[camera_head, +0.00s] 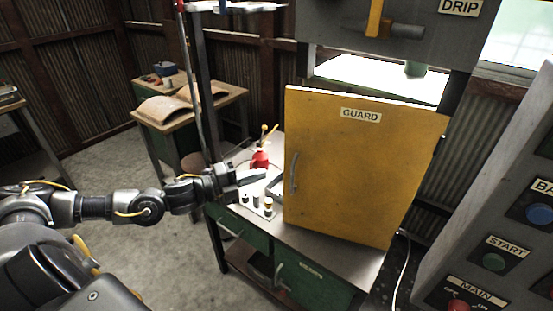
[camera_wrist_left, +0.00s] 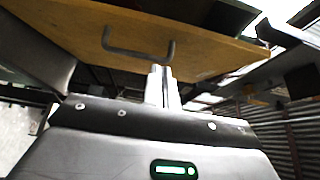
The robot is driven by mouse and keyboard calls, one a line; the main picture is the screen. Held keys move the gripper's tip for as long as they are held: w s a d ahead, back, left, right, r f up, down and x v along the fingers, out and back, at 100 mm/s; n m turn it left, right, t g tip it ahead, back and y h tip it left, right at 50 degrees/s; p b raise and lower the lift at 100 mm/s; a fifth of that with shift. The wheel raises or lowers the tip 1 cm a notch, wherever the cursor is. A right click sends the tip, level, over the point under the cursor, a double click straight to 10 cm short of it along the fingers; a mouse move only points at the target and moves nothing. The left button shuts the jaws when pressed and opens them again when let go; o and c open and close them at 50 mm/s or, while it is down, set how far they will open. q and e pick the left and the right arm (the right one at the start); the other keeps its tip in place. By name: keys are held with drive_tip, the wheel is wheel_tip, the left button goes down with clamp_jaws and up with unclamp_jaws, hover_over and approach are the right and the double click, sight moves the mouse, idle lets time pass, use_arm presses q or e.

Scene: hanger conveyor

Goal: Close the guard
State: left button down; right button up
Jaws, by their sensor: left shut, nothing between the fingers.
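The guard (camera_head: 360,165) is a yellow door labelled GUARD, standing above the metal bench in the head view. A grey bar handle (camera_head: 294,172) is near its left edge. My left gripper (camera_head: 264,175) is shut and empty, just left of the handle in the head view, with a small gap in the picture. In the left wrist view the gripper fingers (camera_wrist_left: 163,86) point up towards the underside of the guard (camera_wrist_left: 190,45). The handle (camera_wrist_left: 138,52) shows there just ahead and to the left of the fingertips. The right gripper is not in view.
A metal-topped bench (camera_head: 330,246) with green drawers stands below the guard. A red device (camera_head: 260,160) and small cylinders (camera_head: 257,200) sit on it near my left gripper. A grey control panel (camera_head: 485,220) with START and MAIN buttons is at the right. Open floor lies at left.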

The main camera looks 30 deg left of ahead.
sight(289, 159)
use_arm(q)
drive_tip(key=w+p, duration=0.1)
drive_tip(key=w, duration=0.1)
drive_tip(key=w+d+p, duration=0.1)
drive_tip(key=w, duration=0.2)
drive_tip(key=w+d+p, duration=0.1)
drive_tip(key=w, duration=0.1)
drive_tip(key=shift+w, duration=0.35)
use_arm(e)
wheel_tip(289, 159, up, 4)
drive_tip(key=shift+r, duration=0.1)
